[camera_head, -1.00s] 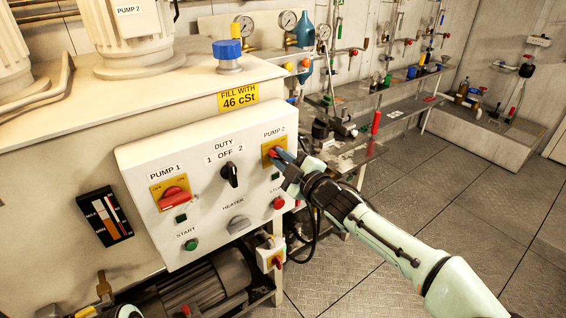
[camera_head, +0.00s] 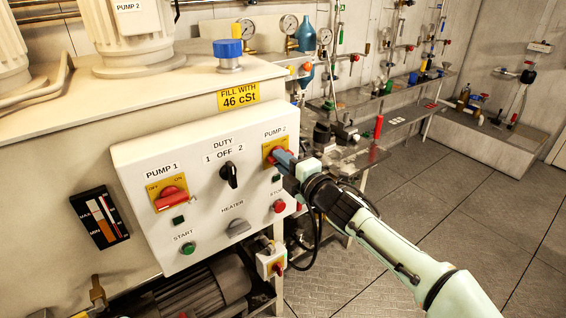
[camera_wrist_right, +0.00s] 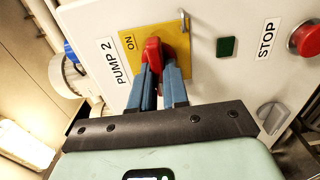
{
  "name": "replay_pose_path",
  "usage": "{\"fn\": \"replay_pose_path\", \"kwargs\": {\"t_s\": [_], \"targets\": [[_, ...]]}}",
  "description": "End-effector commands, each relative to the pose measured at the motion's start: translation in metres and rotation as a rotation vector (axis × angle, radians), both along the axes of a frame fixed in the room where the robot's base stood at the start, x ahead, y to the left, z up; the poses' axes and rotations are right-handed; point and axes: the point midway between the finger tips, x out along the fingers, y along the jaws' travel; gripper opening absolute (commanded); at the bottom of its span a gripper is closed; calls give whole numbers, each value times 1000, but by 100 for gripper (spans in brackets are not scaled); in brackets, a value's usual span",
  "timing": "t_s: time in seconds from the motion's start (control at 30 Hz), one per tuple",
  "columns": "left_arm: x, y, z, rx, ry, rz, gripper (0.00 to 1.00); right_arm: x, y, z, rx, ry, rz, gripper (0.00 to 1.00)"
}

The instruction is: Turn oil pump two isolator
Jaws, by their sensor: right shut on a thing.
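The pump 2 isolator is a red rotary handle on a yellow plate (camera_head: 270,147), at the upper right of the white control panel (camera_head: 200,200). In the right wrist view the red handle (camera_wrist_right: 152,52) sits between the blue fingertips of my right gripper (camera_wrist_right: 158,72), which is shut on it. The "ON" mark shows on the yellow plate (camera_wrist_right: 178,50) beside the handle. In the head view my right gripper (camera_head: 280,156) covers most of the handle. My left gripper is not seen.
The panel also carries the pump 1 isolator (camera_head: 170,197), the black duty switch (camera_head: 229,174), the grey heater knob (camera_head: 238,227), the green start button (camera_head: 188,248) and the red stop button (camera_head: 279,206). A grey bench (camera_head: 350,158) stands behind my right arm. The floor to the right is clear.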

Motion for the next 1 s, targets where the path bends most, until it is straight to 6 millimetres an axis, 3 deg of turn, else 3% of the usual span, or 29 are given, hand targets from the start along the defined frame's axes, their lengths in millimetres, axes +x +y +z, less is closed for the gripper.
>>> {"fn": "replay_pose_path", "kwargs": {"t_s": [0.47, 0.5, 0.53, 0.57, 0.87, 1.0], "targets": [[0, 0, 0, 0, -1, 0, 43, 0, 0, 0, -14, -10, 1, 0], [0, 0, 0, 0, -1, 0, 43, 0, 0, 0, -14, -10, 1, 28], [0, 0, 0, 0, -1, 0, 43, 0, 0, 0, -13, -9, 0, 38], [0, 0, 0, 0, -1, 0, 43, 0, 0, 0, -13, -9, 0, 40], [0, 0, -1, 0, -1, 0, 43, -1, -1, 0, -11, -8, 0, 40], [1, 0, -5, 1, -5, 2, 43, -10, -8, 0, -11, -8, -1, 40]]}}
